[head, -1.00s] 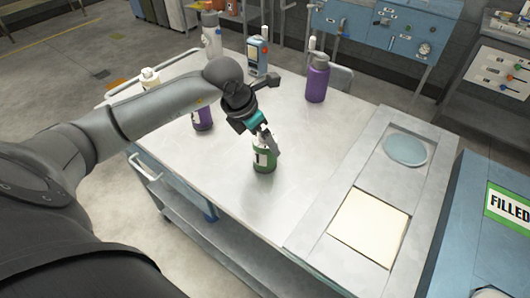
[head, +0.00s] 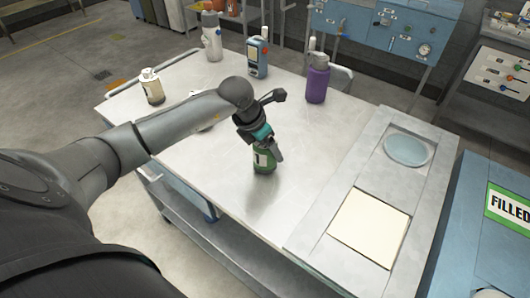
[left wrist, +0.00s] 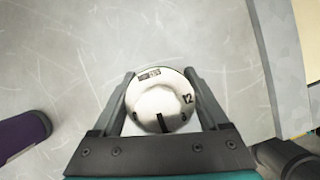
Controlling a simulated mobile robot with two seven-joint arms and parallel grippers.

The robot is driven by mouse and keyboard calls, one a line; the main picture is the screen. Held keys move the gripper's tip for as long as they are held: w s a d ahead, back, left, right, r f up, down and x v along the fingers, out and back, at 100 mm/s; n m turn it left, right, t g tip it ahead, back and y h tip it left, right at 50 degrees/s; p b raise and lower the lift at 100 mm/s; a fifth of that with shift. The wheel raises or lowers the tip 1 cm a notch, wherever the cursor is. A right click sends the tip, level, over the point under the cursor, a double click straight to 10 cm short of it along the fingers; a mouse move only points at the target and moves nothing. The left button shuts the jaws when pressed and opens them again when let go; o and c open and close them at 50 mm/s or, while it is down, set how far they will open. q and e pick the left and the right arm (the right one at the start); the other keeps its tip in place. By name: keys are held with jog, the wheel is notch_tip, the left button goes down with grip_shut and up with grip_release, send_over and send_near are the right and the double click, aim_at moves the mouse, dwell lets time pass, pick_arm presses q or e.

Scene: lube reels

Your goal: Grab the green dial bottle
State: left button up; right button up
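The green dial bottle (head: 264,163) stands upright on the metal table, its upper part hidden by my gripper in the head view. In the left wrist view its round white dial cap (left wrist: 162,103), with black marks and a "12", faces the camera. My left gripper (head: 268,149) is lowered over the bottle from above. In the left wrist view its two fingers (left wrist: 162,90) stand on either side of the cap, very close to it; I cannot tell whether they press on the bottle. My right gripper is not in view.
A purple bottle (head: 317,80) stands at the back, a cream bottle (head: 152,87) at the left. A grey tray (head: 310,240) with a cream pad and round disc lies right.

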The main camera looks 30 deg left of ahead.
pick_arm(q)
jog(key=c, duration=1.1)
jog(key=shift+r, duration=0.15)
